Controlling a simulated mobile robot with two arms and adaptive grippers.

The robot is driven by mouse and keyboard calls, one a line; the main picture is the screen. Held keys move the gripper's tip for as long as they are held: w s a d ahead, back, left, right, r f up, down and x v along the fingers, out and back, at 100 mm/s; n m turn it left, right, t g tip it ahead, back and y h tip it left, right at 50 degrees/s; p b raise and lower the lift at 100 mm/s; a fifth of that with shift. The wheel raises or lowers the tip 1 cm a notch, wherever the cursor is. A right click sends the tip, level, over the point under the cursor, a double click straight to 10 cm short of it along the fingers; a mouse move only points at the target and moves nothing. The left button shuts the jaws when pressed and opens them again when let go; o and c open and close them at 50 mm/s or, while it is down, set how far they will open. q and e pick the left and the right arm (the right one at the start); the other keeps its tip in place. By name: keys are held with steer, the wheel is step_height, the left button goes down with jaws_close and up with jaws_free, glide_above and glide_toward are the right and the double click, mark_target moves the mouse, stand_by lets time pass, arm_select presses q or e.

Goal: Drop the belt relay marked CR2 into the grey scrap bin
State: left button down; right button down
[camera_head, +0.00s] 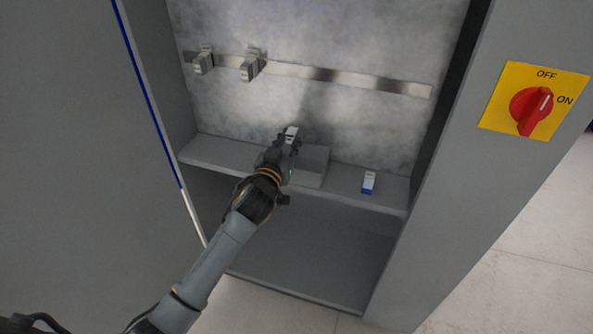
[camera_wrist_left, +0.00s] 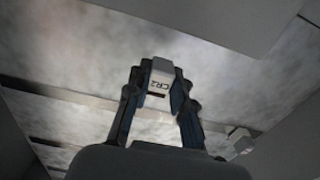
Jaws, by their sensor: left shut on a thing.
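The relay marked CR2 (camera_wrist_left: 161,72) is light grey and sits between the fingers of my left gripper (camera_wrist_left: 158,92) in the wrist view. Its label faces the camera. In the head view my left gripper (camera_head: 287,140) is shut on the relay (camera_head: 291,132), inside the open cabinet. The grey scrap bin (camera_head: 309,178) stands on the cabinet shelf, just right of and below the gripper. My gripper and wrist cover its left part. I cannot tell from these views whether the relay is over the bin. My right gripper is in neither view.
A metal rail (camera_head: 345,79) crosses the back panel, with two grey modules (camera_head: 203,61) (camera_head: 250,66) at its left. A blue and white relay (camera_head: 369,182) stands on the shelf (camera_head: 393,192) right of the bin. A red rotary switch (camera_head: 532,106) is on the right frame.

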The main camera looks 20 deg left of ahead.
arm_select(q)
steer(key=c, duration=1.1)
jaws_free()
steer(key=s, duration=1.2)
steer(key=shift+a, duration=0.2)
